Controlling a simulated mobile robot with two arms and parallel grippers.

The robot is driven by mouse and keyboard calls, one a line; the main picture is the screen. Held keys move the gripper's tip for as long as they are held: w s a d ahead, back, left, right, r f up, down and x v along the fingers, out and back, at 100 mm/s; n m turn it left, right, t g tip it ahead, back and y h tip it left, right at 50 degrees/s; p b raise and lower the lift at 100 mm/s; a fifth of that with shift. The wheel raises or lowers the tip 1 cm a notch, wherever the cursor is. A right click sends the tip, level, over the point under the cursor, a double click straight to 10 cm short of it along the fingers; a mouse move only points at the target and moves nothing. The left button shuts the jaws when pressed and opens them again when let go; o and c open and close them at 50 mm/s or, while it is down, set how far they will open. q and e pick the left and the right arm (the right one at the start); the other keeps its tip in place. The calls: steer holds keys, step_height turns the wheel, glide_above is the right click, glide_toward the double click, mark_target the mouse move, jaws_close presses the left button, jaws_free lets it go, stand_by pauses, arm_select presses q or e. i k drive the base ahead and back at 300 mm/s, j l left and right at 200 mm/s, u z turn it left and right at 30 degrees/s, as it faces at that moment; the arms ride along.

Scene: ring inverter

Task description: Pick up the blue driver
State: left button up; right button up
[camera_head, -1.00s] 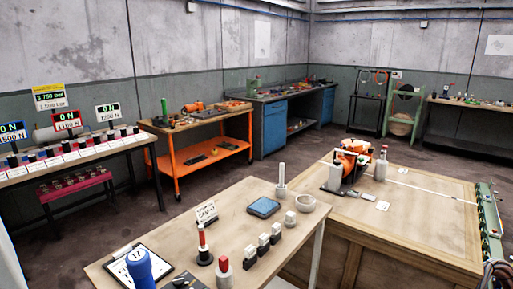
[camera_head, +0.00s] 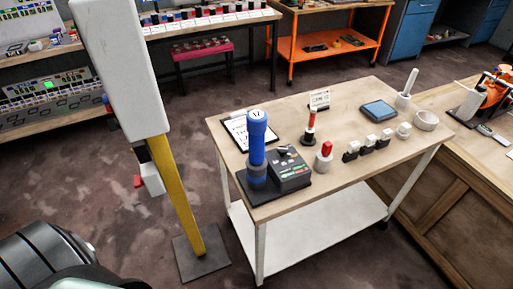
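The blue driver (camera_head: 257,140) stands upright at the left front part of a white-legged wooden-top table. It has a pale round top marked 17 and a darker blue lower part. Its base is at a black stand (camera_head: 290,168) with a dark grey box beside it. Nothing is touching it from my side. Neither of my grippers is in view; only a dark rounded piece, likely part of me, shows at the bottom left corner.
On the same table (camera_head: 345,100) are a clipboard (camera_head: 238,133), a red-and-white driver (camera_head: 310,127), a red-topped white piece (camera_head: 324,157), small blocks and a blue pad (camera_head: 379,110). A white and yellow post (camera_head: 178,195) stands left of the table. Floor before the table is clear.

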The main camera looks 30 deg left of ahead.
mark_target(255, 120)
steer(key=z, duration=3)
steer(key=i+l+z, duration=0.1)
steer(key=z, duration=0.35)
steer(key=i+l+z, duration=0.1)
steer(key=l+z, duration=0.15)
steer(key=z, duration=0.2)
steer(key=i+l+z, duration=0.15)
steer(key=z, duration=0.3)
steer(key=i+z, duration=0.15)
steer(key=z, duration=0.25)
